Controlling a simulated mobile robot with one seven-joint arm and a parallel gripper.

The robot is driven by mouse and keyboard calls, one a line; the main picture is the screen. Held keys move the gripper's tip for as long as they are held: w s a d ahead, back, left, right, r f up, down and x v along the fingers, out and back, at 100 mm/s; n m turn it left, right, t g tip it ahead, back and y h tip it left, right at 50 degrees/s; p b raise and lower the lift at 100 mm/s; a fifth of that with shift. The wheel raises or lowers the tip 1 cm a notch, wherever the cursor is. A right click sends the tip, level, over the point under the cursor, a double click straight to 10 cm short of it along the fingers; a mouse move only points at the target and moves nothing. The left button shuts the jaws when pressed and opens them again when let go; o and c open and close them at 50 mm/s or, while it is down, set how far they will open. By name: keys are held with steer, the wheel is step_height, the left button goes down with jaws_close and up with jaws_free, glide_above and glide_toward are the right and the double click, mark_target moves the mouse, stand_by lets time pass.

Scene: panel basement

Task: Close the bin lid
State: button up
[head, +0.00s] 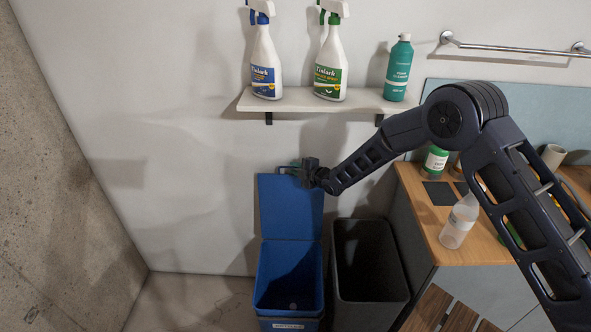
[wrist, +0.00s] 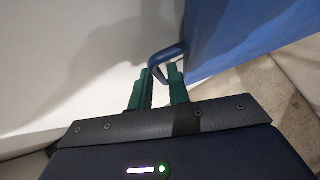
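The blue bin (head: 290,285) stands on the floor against the wall. Its blue lid (head: 290,208) is open and stands upright behind the opening. A loop handle (head: 284,169) sits at the lid's top edge. It also shows in the wrist view (wrist: 166,56), sticking out from the blue lid (wrist: 235,35). My gripper (head: 298,168) is at the lid's top edge, beside the handle. In the wrist view its green fingers (wrist: 160,75) are apart, with the handle at the fingertips and partly between them. I cannot tell whether they touch it.
A dark grey open bin (head: 368,265) stands right of the blue bin. A wall shelf (head: 330,101) with two spray bottles and a green bottle (head: 398,68) is above. A wooden counter (head: 425,215) with a clear bottle (head: 459,222) is at right. The floor at left is free.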

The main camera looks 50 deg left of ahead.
steer(key=shift+a, duration=0.15)
jaws_close()
